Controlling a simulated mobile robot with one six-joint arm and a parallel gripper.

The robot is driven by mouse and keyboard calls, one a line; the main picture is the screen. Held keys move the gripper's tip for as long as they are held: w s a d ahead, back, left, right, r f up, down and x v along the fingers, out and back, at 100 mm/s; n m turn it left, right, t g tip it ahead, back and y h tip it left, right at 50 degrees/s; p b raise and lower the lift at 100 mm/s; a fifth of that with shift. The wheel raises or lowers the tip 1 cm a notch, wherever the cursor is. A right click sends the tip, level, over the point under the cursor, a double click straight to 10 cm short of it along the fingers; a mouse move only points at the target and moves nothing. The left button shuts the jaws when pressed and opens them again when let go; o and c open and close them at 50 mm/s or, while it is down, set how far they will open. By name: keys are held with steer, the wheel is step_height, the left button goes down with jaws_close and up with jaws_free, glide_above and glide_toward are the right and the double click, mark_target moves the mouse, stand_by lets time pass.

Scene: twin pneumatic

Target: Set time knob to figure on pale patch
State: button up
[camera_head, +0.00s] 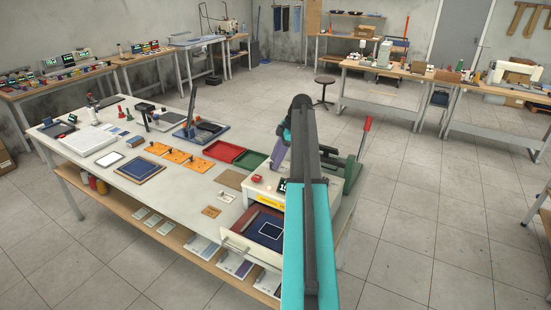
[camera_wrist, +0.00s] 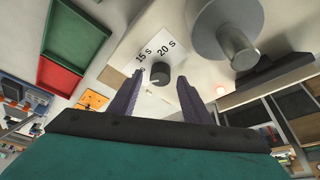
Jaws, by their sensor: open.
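The time knob (camera_wrist: 159,74) is a small dark round knob with a pale pointer mark, on a white dial plate (camera_wrist: 135,62) in the wrist view. I cannot make out a separate pale patch. My gripper (camera_wrist: 160,79) is open, its two purple fingers to either side of the knob in the picture; I cannot tell whether they touch it. In the head view my gripper (camera_head: 279,150) is over the white machine (camera_head: 262,189), and my arm hides the knob.
A grey cylinder with a shiny stem (camera_wrist: 238,42) stands close to the knob in the wrist view. Green (camera_head: 250,160) and red (camera_head: 223,151) trays lie left of the machine. An open drawer (camera_head: 240,240) projects at the front.

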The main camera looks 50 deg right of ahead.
steer(key=shift+w+a+f, duration=0.1)
steer(key=shift+f, duration=0.35)
steer(key=shift+c, duration=0.4)
steer(key=c, duration=1)
steer(key=shift+o, duration=0.2)
